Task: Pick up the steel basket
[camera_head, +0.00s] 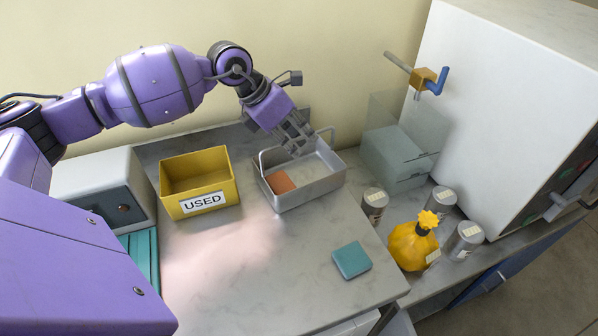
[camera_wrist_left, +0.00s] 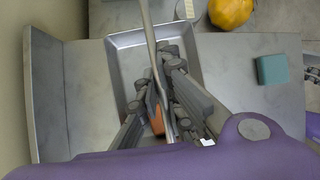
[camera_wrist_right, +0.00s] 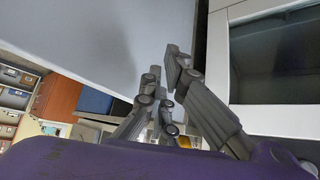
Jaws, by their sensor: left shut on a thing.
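The steel basket (camera_head: 317,187) is an open grey tray with a raised handle, and it appears to stand upright on the marble bench, right of the yellow bin. My left gripper (camera_head: 297,146) is above it, shut on its handle. In the left wrist view the handle (camera_wrist_left: 148,30) runs between the fingers (camera_wrist_left: 160,75), with the basket's rim (camera_wrist_left: 195,58) below. An orange-brown block (camera_head: 280,182) lies inside the basket, partly hidden by the fingers in the left wrist view. My right gripper (camera_wrist_right: 165,68) shows only in its wrist view, away from the basket; its finger gap is unclear.
A yellow "USED" bin (camera_head: 190,184) stands left of the basket. A teal block (camera_head: 351,260) lies to the front right. Metal cans (camera_head: 374,204), a yellow bottle (camera_head: 411,247), a glassy box (camera_head: 397,155) and the white incubator (camera_head: 500,100) are at right.

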